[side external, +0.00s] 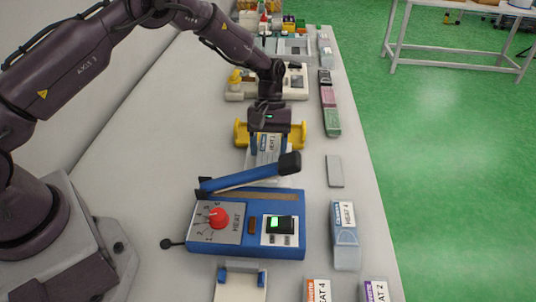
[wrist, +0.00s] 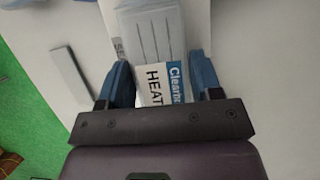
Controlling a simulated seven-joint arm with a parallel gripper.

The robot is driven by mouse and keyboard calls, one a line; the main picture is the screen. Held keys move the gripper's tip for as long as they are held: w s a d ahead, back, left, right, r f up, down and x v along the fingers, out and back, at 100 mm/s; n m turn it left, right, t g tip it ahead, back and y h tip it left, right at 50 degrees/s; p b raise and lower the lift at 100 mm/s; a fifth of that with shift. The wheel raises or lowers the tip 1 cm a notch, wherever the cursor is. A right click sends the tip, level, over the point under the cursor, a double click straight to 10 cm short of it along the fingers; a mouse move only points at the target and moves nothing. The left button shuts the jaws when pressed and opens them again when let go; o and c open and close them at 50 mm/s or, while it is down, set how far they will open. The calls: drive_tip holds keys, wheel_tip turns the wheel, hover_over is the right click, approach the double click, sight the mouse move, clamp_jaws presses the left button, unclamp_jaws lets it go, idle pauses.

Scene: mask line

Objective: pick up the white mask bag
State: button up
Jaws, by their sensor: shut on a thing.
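My gripper (side external: 269,148) points down over the bench, behind the blue sealer. Its blue fingers are shut on a white mask bag (side external: 266,156), gripping its side edges at the labelled end. In the wrist view, my gripper (wrist: 161,80) has one finger on each side of the white mask bag (wrist: 150,35). The bag is clear, with a pale pleated mask inside and a white label with a blue stripe reading "HEAT". The rest of the label is hidden by my gripper. In the side view the sealer's lever partly covers the bag's lower end.
The blue heat sealer (side external: 290,205) with a red dial stands in front, its lever raised. Bags labelled "HEAT 4" (side external: 345,240) and "HEAT 2" (side external: 376,291) lie at right and front. A flat grey piece (side external: 335,171) lies right. Yellow handles (side external: 240,133) flank my gripper.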

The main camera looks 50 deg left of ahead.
wheel_tip(320, 180, up, 14)
wheel_tip(320, 180, up, 5)
hover_over(269, 143)
drive_tip(key=shift+s+d, duration=0.1)
idle(0.5)
drive_tip(key=shift+f, duration=0.1)
drive_tip(key=shift+w+a+f+n+t, duration=1.15)
drive_tip(key=shift+a+f+n, duration=0.65)
drive_tip(key=shift+f+n, duration=1.55)
drive_tip(key=shift+w+a+f+n+t, duration=1)
drive_tip(key=shift+w+a+f+n, duration=0.55)
drive_tip(key=shift+f+n, duration=1.8)
drive_tip(key=shift+w+a+f+n+t, duration=1.05)
drive_tip(key=shift+a+f+n, duration=1.1)
drive_tip(key=shift+f, duration=2.15)
drive_tip(key=shift+d+f, duration=0.15)
drive_tip(key=shift+f, duration=0.05)
